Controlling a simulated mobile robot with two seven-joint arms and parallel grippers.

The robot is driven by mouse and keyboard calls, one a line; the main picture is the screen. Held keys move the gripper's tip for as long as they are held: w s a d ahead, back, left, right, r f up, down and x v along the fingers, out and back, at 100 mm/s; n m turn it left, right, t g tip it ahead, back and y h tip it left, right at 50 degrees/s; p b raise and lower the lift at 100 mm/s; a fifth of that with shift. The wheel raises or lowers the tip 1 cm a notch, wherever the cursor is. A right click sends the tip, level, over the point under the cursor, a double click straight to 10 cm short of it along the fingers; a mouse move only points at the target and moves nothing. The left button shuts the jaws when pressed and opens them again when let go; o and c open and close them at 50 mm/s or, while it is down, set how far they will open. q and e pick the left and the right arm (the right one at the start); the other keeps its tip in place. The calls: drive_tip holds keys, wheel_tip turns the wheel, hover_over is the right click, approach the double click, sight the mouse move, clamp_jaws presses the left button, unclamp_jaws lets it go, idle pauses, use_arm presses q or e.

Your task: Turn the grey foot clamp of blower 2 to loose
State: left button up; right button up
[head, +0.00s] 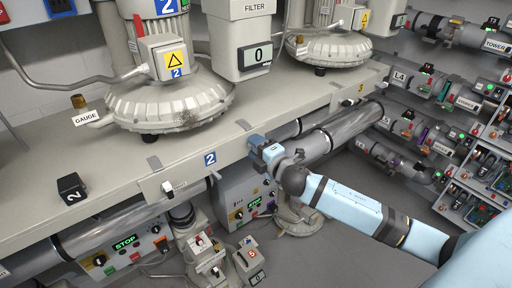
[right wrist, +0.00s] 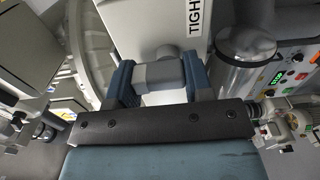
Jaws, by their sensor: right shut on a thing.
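Blower 2 (head: 165,100) stands on the pale bench at left, with a blue "2" plate and a yellow warning label. My right gripper (head: 258,146) is at the bench's front edge, right of the blue "2" edge plate. In the right wrist view its blue fingers (right wrist: 158,80) are shut on a grey clamp handle (right wrist: 160,70), one finger on each side. A white plate (right wrist: 193,18) behind the handle reads "TIGHT", partly cut off. In the head view the gripper hides the handle. My left gripper is out of view.
Metal pipes (head: 330,140) and control boxes (head: 130,245) lie below the edge. Racks (head: 480,170) stand at right.

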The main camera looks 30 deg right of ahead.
drive_tip(key=o, duration=0.9)
drive_tip(key=shift+s, duration=0.1)
drive_tip(key=shift+s+d+b, duration=0.15)
drive_tip(key=shift+s+b, duration=0.45)
drive_tip(key=shift+s, duration=1.65)
drive_tip(key=shift+s+d+b, duration=0.2)
drive_tip(key=shift+s+b, duration=0.35)
drive_tip(key=shift+s, duration=1.75)
drive_tip(key=shift+s+d+b, duration=0.15)
drive_tip(key=shift+s+b, duration=0.45)
drive_tip(key=shift+s, duration=1.65)
